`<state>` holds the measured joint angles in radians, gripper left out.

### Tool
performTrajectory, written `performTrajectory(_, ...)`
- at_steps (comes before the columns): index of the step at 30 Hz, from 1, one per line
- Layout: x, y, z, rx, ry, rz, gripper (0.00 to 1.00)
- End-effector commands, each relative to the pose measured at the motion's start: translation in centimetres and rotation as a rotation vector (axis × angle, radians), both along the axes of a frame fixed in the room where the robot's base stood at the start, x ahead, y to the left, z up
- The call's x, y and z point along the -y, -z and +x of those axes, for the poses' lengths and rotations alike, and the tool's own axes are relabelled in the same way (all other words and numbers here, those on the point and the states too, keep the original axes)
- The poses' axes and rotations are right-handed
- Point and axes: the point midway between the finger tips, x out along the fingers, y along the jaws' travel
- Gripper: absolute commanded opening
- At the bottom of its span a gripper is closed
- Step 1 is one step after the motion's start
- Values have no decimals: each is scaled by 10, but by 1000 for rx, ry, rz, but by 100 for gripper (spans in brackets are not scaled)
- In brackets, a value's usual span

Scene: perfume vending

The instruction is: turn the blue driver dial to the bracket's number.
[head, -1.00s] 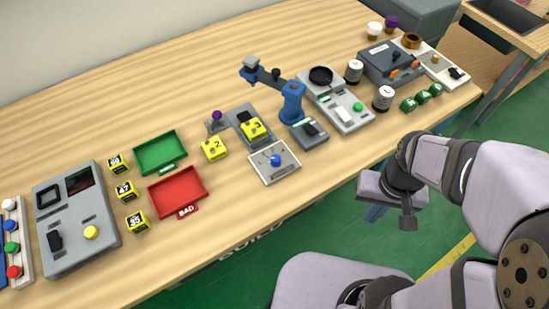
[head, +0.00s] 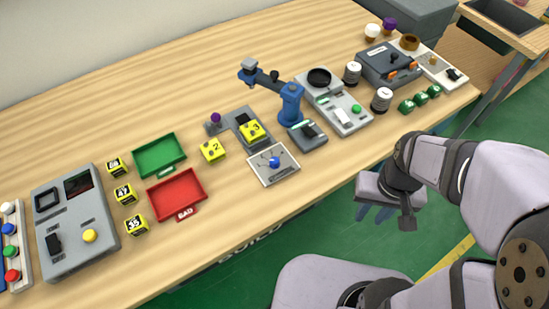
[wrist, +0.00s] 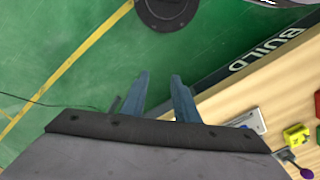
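The blue dial (head: 274,162) is a round blue knob on a pale square plate (head: 286,175) with fine lines, near the table's front edge. Its setting is too small to read. A yellow block marked 3 (head: 253,131) sits on a grey fixture (head: 236,118) just behind the dial. A yellow block marked 2 (head: 212,151) stands on the table to its left. My gripper (head: 374,213) hangs over the green floor in front of the table, well right of the dial. In the wrist view its two blue fingers (wrist: 160,76) are apart with nothing between them.
A blue jointed stand (head: 291,103) and a small dark device (head: 307,134) are right of the dial. Red (head: 178,193) and green (head: 159,155) trays and several numbered blocks lie left.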

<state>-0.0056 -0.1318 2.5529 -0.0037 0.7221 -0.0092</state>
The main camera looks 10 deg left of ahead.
Motion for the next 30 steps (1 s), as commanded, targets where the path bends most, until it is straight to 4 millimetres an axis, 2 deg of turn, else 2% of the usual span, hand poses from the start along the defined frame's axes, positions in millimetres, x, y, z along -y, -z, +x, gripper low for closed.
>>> performTrajectory(5,-14,-4,21,-16,-165,-19,41)
performTrajectory(8,-32,-9,43,-36,-359,-43,41)
performTrajectory(11,-61,-13,69,-64,-612,-80,41)
performTrajectory(14,-100,-16,93,-99,-893,-128,41)
performTrajectory(18,-162,-19,117,-148,-1270,-205,41)
performTrajectory(24,-240,-19,125,-211,-1677,-309,41)
performTrajectory(27,-266,-18,123,-234,-1804,-347,41)
performTrajectory(30,-282,-18,121,-248,-1880,-372,41)
